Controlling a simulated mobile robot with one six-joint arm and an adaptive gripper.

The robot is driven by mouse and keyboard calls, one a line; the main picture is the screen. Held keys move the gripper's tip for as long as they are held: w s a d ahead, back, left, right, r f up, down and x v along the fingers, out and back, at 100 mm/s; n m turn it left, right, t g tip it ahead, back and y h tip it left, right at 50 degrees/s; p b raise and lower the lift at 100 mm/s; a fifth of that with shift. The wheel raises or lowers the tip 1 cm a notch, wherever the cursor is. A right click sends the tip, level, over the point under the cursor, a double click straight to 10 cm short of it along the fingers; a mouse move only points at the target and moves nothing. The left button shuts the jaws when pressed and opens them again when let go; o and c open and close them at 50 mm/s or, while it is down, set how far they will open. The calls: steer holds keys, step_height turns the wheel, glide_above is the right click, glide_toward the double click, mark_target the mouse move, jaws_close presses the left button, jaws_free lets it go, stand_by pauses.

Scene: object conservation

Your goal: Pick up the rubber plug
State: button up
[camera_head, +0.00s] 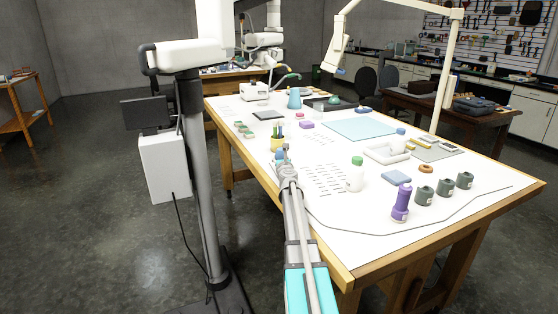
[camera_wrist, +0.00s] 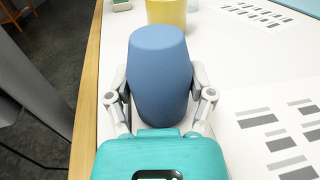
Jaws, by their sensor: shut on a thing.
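The rubber plug (camera_wrist: 160,72) is a smooth blue, barrel-shaped piece with a flat top. It fills the middle of the wrist view. My gripper (camera_wrist: 160,88) is shut on it, one finger on its left side and one on its right. In the head view my gripper (camera_head: 284,160) is at the left part of the white table, with a little of the blue plug (camera_head: 280,154) showing at its tip.
A yellow cup (camera_head: 277,143) with pens stands just beyond the plug. A white bottle with a green cap (camera_head: 356,177) and a purple spool (camera_head: 401,203) stand to the right. The table's wooden left edge (camera_wrist: 88,80) is close. Printed paper right of the plug is clear.

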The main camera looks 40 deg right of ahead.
steer(key=shift+r, duration=0.1)
steer(key=shift+r+p, duration=0.9)
steer(key=shift+p, duration=0.1)
steer(key=s+d+r+p, duration=0.8)
steer(key=s+r+p, duration=0.3)
steer(key=shift+s+d, duration=0.15)
